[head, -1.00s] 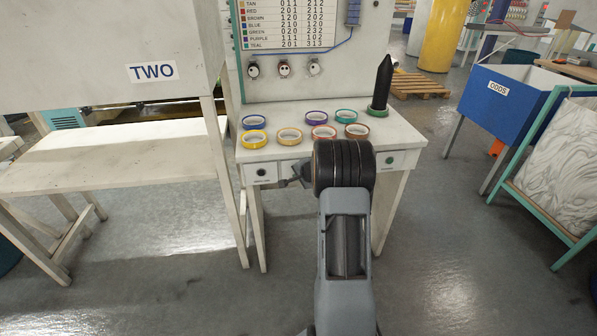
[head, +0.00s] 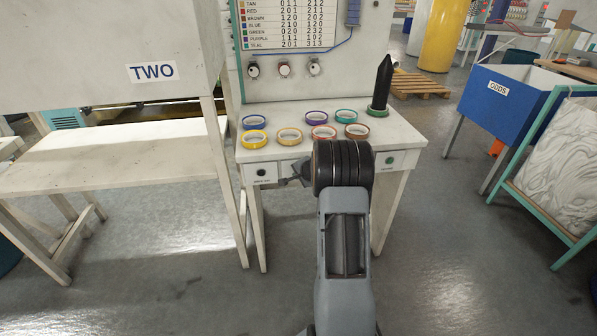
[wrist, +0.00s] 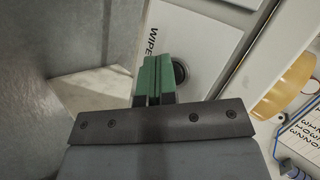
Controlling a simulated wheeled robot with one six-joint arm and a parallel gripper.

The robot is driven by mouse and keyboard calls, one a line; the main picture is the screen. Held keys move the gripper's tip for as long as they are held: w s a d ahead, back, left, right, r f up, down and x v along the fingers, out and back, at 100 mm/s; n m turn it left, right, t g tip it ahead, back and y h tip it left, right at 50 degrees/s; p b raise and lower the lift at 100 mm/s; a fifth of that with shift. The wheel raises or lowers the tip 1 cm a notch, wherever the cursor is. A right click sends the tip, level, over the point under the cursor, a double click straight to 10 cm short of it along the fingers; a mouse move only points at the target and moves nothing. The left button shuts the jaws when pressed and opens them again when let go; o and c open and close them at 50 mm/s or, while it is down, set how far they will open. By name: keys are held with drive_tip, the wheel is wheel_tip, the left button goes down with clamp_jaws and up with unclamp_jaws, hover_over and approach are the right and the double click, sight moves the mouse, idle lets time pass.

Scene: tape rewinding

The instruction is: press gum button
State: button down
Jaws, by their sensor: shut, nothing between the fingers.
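A white panel (head: 268,178) on the left front of the small white table carries a dark round button (head: 261,172) with a small label below it. In the wrist view the dark button (wrist: 181,72) is beside my fingertips, partly hidden by them, and the printed letters "WIPE" show on the panel. My gripper (head: 287,181) is just right of the button in the head view, partly hidden by my arm. In the wrist view my gripper (wrist: 157,58) has its green fingers shut together with nothing between them. I cannot tell whether they touch the panel or the button.
A second panel with a green button (head: 389,160) is on the table's right front. Several tape rolls, such as a yellow one (head: 254,139), and a black cone (head: 381,83) stand on the tabletop (head: 300,112). A white bench (head: 110,160) is at left.

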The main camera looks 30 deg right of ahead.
drive_tip(key=shift+s+f, duration=0.1)
drive_tip(key=shift+s, duration=0.05)
drive_tip(key=shift+s+a+b, duration=0.3)
drive_tip(key=shift+s+b, duration=0.25)
drive_tip(key=shift+b, duration=0.3)
drive_tip(key=shift+s, duration=0.1)
drive_tip(key=shift+s+a+b, duration=0.35)
drive_tip(key=shift+s+b, duration=0.3)
drive_tip(key=shift+s, duration=0.05)
drive_tip(key=shift+s+a+b, duration=0.4)
drive_tip(key=shift+s+b, duration=0.25)
drive_tip(key=shift+s, duration=0.1)
drive_tip(key=shift+s+a+b, duration=0.35)
drive_tip(key=shift+s+b, duration=0.3)
drive_tip(key=shift+s, duration=0.05)
